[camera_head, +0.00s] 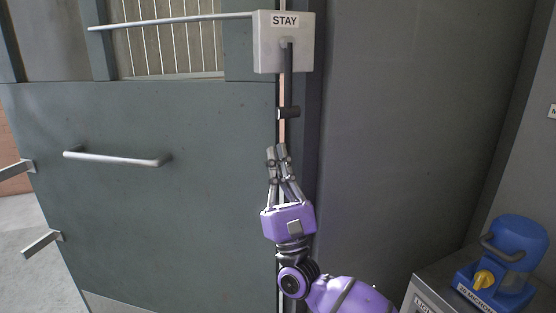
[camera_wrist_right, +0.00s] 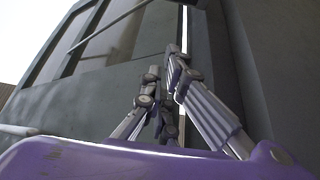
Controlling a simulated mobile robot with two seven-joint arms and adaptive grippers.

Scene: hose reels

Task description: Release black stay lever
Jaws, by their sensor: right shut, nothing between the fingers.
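The black stay lever (camera_head: 288,75) hangs straight down from a grey box (camera_head: 263,42) labelled STAY at the top of the door edge. Its dark cylindrical grip (camera_head: 289,112) sticks out at the lower end. My right gripper (camera_head: 277,150) points upward just below the grip, apart from it in the picture. Its fingers are shut and empty, and they also show in the right wrist view (camera_wrist_right: 163,62). I cannot make out the lever in the wrist view. My left gripper is not in view.
A large grey-green door (camera_head: 180,220) with a horizontal metal handle (camera_head: 118,158) fills the left. A metal rod (camera_head: 170,21) runs left from the box. A blue device (camera_head: 510,255) with a yellow knob stands on a grey cabinet (camera_head: 440,285) at lower right.

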